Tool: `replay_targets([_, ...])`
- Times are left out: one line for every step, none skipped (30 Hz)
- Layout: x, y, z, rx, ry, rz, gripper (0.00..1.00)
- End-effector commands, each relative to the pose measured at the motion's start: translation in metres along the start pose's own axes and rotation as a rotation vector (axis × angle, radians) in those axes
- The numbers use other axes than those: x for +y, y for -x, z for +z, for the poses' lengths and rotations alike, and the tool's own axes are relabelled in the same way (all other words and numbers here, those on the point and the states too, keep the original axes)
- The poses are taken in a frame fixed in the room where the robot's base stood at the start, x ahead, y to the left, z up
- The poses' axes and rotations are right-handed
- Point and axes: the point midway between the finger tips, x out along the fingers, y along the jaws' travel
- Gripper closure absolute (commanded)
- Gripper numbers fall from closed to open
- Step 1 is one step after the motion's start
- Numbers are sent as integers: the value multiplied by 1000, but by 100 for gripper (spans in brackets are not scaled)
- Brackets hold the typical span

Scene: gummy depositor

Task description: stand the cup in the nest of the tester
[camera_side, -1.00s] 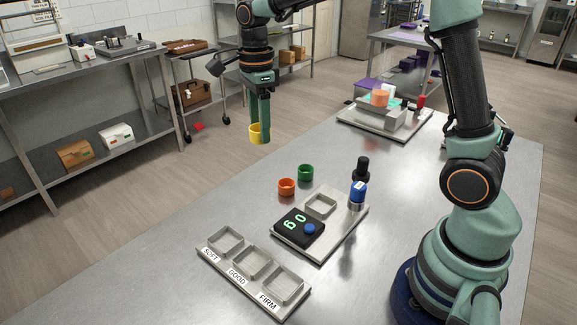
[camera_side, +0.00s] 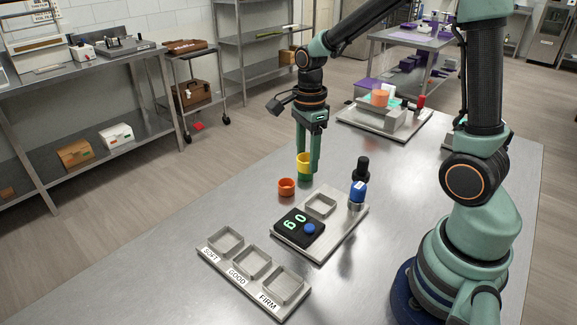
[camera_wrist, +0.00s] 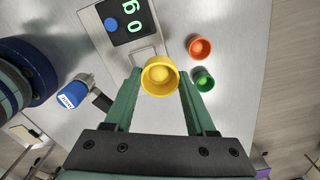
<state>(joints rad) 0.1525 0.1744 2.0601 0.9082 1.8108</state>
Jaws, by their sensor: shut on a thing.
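My gripper (camera_side: 309,166) is shut on the yellow cup (camera_side: 303,160), held upright above the table. In the wrist view the yellow cup (camera_wrist: 160,76) sits between the two fingers, with a yellow lump inside. The tester (camera_side: 340,232) is a pale plate with a dark display reading 60, a blue button, and a square, empty nest (camera_side: 321,206). In the side view the cup is above and to the left of the nest. In the wrist view the cup hides part of the nest.
An orange cup (camera_side: 286,187) and a green cup (camera_wrist: 203,80) stand on the table beside the tester; the yellow cup partly hides the green one in the side view. A blue-topped post (camera_side: 358,191) rises at the tester's right. A three-compartment tray (camera_side: 252,278), labelled SOFT, GOOD, FIRM, lies in front.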

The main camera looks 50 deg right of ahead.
Motion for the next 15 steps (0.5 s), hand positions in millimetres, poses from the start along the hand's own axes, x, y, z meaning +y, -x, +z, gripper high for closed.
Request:
replay_targets([8, -6, -9, 0, -5, 2, 100])
replay_targets([11, -10, -12, 0, -4, 1, 100])
replay_targets([16, -14, -17, 0, -2, 1, 100])
replay_targets([19, -16, -20, 0, -3, 0, 100])
replay_targets([21, -18, -22, 0, -3, 0, 100])
replay_targets([24, -21, -24, 0, -2, 0, 100])
replay_targets([25, -22, -26, 0, -1, -1, 100])
replay_targets([27, -23, -27, 0, 0, 0, 100])
replay_targets([28, -24, -28, 0, 0, 0, 100])
replay_targets([28, -25, -28, 0, 0, 0, 100])
replay_targets([28, -25, -29, 0, 0, -1, 100])
replay_targets([28, -25, -29, 0, 1, -1, 100])
replay_targets([28, -25, -29, 0, 1, -1, 100])
replay_targets([28, -25, -28, 0, 1, -1, 100])
replay_targets([28, -25, -28, 0, 1, -1, 100])
